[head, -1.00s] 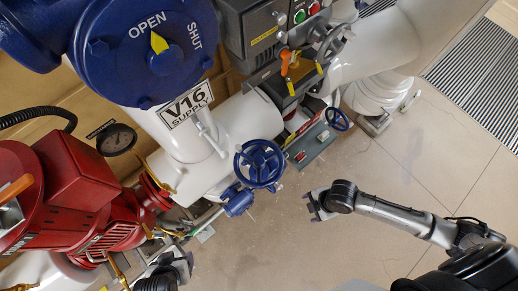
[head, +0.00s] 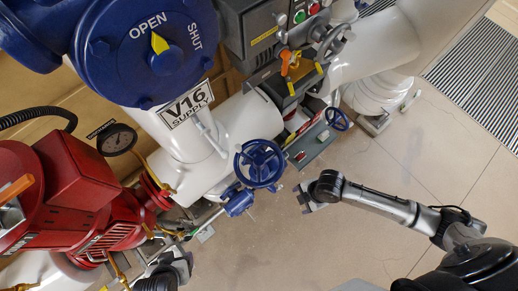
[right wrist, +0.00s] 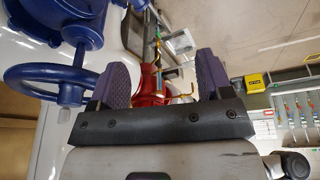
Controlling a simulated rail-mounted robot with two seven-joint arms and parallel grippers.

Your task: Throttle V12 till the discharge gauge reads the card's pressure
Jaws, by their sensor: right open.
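A blue handwheel (head: 259,163) sits on a small blue valve body (head: 237,201) below the white pipe in the head view. I see no V12 tag on it. My right gripper (head: 303,198) is open and empty, to the right of the handwheel and apart from it. In the right wrist view, the purple-padded fingers (right wrist: 164,80) are spread and the blue handwheel (right wrist: 30,75) is left of them. A round dark gauge (head: 116,139) stands above the red pump, its reading too small to tell. My left gripper (head: 182,262) is low at the bottom, its jaws unclear. I cannot make out a card.
A large blue valve (head: 150,50) marked OPEN and SHUT has a V16 SUPPLY tag (head: 187,104). The red pump (head: 75,200) fills the left. A smaller blue wheel (head: 338,119) and an orange handle (head: 290,62) are at upper right. The floor (head: 300,245) is clear.

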